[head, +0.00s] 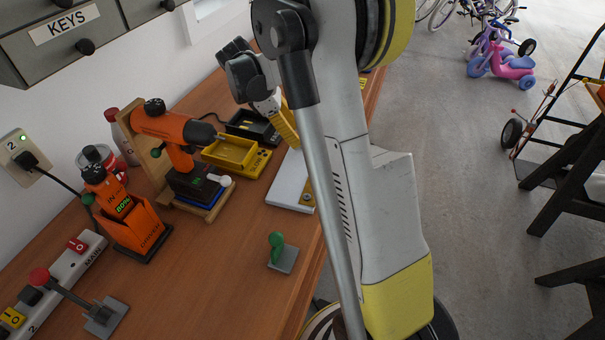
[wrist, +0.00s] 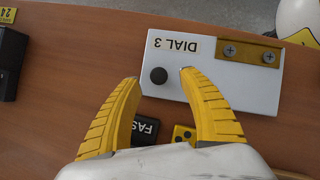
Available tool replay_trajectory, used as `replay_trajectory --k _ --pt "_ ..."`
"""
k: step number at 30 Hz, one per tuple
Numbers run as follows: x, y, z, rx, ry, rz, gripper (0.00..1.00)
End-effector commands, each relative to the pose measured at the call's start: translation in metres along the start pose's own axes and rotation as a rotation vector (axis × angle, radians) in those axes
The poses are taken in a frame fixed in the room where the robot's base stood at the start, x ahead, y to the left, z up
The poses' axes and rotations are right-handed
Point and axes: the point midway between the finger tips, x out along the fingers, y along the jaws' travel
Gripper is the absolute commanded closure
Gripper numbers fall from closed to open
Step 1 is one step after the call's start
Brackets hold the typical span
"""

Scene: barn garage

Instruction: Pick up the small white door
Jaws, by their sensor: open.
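The small white door (wrist: 222,72) lies flat on the wooden workbench, with a "DIAL 3" label, a round black knob (wrist: 158,75) and a brass hinge plate (wrist: 243,50) held by two screws. In the head view the door (head: 287,184) sits near the bench's right edge, partly hidden by my arm. My gripper (wrist: 158,75) is open and empty. Its yellow fingers appear on either side of the knob in the wrist view; I cannot tell how far above it they are. In the head view a yellow finger of my gripper (head: 284,123) shows above the bench, beyond the door.
A yellow tray (head: 232,155) and a dark tray (head: 252,126) stand close to the door. An orange drill (head: 172,130) stands on its holder to the left. A green-knobbed grey plate (head: 283,258) lies nearer me. The bench between has some clear room.

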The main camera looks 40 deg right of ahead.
Motion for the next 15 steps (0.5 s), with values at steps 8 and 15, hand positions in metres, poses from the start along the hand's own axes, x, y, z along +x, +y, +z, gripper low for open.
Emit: replay_trajectory --k 8,15 --pt "0.034 0.0 -0.002 0.001 0.0 0.0 0.51" --pt "0.032 0.0 -0.002 0.001 0.0 0.001 0.76"
